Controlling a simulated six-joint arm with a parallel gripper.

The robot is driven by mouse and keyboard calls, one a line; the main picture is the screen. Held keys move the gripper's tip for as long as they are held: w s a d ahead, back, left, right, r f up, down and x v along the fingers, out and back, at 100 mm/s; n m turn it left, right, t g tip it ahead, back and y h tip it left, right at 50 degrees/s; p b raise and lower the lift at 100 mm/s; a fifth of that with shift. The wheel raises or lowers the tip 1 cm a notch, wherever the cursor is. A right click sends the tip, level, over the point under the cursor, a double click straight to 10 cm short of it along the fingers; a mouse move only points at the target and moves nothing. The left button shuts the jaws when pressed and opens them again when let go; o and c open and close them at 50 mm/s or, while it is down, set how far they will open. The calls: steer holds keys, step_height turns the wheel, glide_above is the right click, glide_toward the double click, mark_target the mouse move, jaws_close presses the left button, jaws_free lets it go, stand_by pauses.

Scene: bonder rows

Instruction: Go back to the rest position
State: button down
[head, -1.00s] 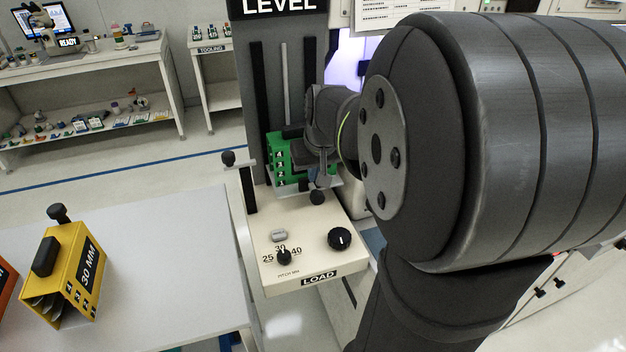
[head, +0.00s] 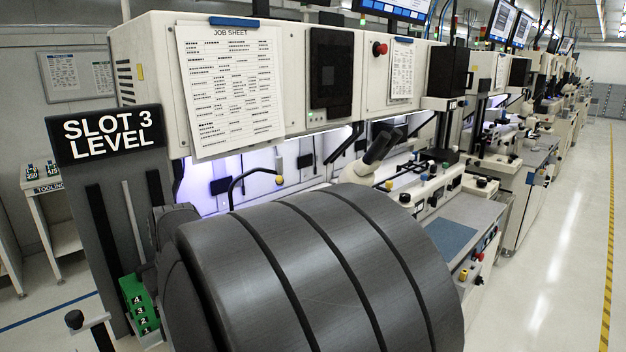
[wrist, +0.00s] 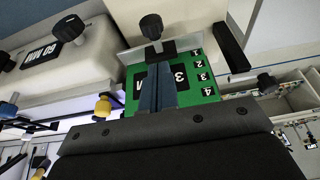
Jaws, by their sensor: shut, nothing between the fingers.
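My gripper (wrist: 157,88) shows in the wrist view with its narrow blue-grey fingers shut and empty. The fingers stand in front of the green magazine (wrist: 207,84), which has slots numbered 1 to 4 and a partly covered label. Whether they touch it cannot be told. In the head view the green magazine (head: 138,303) stands at the lower left, below the "SLOT 3 LEVEL" sign (head: 113,137). My large dark arm link fills the lower middle of that view and hides my gripper there.
A machine with a job sheet (head: 230,85) stands behind my arm. A microscope (head: 372,160) and a bench with a blue mat (head: 445,238) are to its right. The aisle floor (head: 560,250) at the right is clear. A black knob (wrist: 151,27) stands beside the magazine.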

steer(key=w+a+x, duration=0.1)
steer(key=x, duration=0.7)
steer(key=shift+r, duration=0.1)
steer(key=shift+s+d, duration=0.1)
